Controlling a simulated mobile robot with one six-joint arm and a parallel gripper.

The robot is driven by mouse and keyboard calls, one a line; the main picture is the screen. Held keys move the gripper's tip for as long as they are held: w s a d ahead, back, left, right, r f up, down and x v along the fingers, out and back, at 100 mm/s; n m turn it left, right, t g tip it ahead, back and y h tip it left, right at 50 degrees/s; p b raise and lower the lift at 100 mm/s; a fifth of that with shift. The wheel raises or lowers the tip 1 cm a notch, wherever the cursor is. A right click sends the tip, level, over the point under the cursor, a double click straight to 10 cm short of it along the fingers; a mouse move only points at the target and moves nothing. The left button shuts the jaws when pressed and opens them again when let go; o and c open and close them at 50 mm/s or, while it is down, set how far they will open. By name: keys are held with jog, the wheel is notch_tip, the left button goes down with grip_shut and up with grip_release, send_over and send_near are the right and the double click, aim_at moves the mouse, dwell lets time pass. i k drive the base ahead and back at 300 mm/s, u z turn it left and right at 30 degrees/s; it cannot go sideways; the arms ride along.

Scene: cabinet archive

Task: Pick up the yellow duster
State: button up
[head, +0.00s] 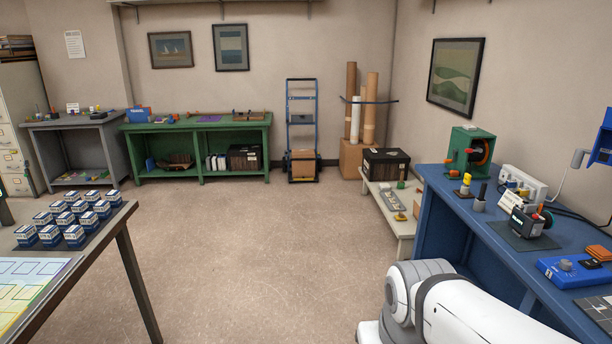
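I cannot make out the yellow duster for certain in the head view. Small yellow spots show in a few places: a small yellow item (400,217) on the low pale bench, and a yellow-topped item (466,179) on the blue workbench. Both are too small to identify. My white arm reaches in at the bottom right, in front of the blue workbench. My gripper is outside the picture, so its state is hidden.
The blue workbench (440,208) stands at right, the low pale bench (378,200) beyond it. A table (122,228) with several small blue-and-white boxes is at left. A green bench (236,122), grey table (82,122) and hand truck (301,120) line the back. The middle floor is clear.

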aim_at(400, 217)
jog(key=i, duration=6.8)
jog(key=z, duration=4)
